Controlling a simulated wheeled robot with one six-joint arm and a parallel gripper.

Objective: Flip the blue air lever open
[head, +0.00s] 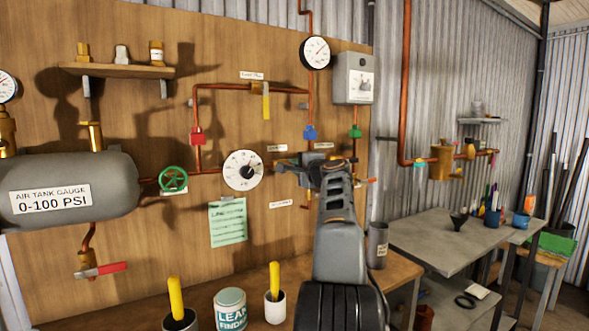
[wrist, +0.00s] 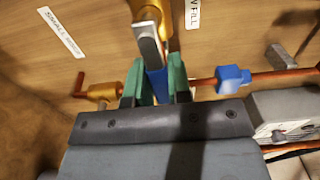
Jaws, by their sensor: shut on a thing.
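The air lever shows in the wrist view as a bare grey metal arm (wrist: 148,42) with a blue sleeve (wrist: 156,86). It runs from a brass valve body (wrist: 146,8) at the top edge. My gripper (wrist: 157,88) is shut on the blue sleeve, with a green-padded finger on either side. In the head view my gripper (head: 292,166) is at the board, right of the white dial gauge. There my own arm and gripper hide the lever.
A blue fitting (wrist: 232,78) sits on a copper pipe close to the right finger. The head view shows a green handwheel (head: 173,179), a yellow lever (head: 265,101) and a grey box (head: 353,78) on the board. Yellow-handled tools in cups (head: 275,305) stand on the bench below.

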